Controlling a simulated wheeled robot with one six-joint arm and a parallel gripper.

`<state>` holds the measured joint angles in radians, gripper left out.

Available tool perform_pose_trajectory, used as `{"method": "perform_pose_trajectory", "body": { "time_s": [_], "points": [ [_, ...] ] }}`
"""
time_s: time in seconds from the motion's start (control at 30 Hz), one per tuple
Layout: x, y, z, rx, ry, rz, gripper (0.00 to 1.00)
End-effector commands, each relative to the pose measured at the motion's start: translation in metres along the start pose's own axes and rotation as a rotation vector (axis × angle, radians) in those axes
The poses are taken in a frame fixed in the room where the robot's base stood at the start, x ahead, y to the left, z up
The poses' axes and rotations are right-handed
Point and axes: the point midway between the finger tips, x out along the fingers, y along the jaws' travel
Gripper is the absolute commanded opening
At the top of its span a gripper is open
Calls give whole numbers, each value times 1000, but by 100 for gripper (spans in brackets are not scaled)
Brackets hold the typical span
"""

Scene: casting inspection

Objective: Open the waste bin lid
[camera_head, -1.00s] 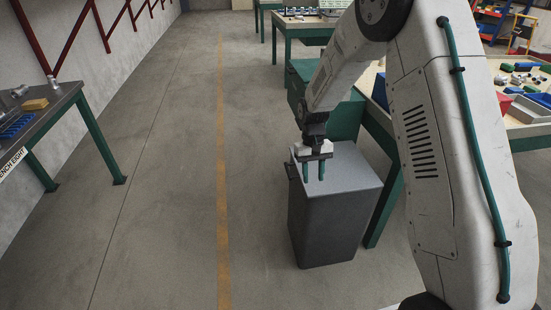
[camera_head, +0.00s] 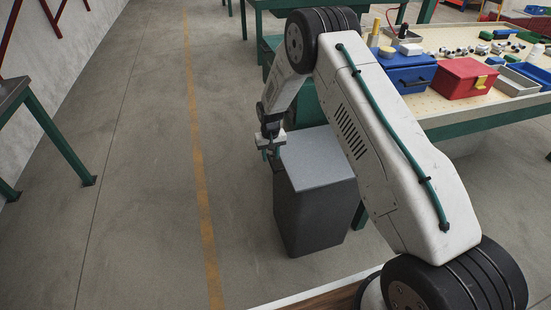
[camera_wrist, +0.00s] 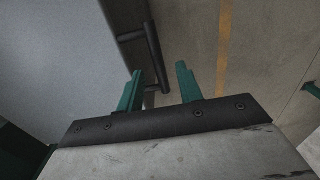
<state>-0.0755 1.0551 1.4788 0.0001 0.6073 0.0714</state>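The waste bin (camera_head: 310,215) is a dark grey box standing on the floor. Its lighter grey lid (camera_head: 318,160) lies flat and shut on top; the lid also fills the left of the wrist view (camera_wrist: 60,60). A dark bar handle (camera_wrist: 153,50) sticks out from the lid's edge in the wrist view. My gripper (camera_head: 271,153) is at the bin's left edge, pointing down. In the wrist view, my gripper (camera_wrist: 159,69) has its two green fingers apart, with the handle's near end showing between them. I cannot tell whether the fingers reach down around the handle.
A green-framed workbench (camera_head: 480,122) stands behind and right of the bin, carrying a blue box (camera_head: 406,73), a red box (camera_head: 463,78) and small parts. Another bench (camera_head: 12,95) is at the far left. The floor left of the bin is clear, with a yellow line (camera_head: 200,180).

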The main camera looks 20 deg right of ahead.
Motion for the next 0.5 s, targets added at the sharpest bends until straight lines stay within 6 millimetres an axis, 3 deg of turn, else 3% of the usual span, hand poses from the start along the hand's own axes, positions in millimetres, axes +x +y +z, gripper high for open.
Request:
{"method": "perform_pose_trajectory", "body": {
  "time_s": [0.2,0.5],
  "points": [
    [25,1,0,1,-1,0,36],
    [28,2,0,3,0,0,36]
  ]
}}
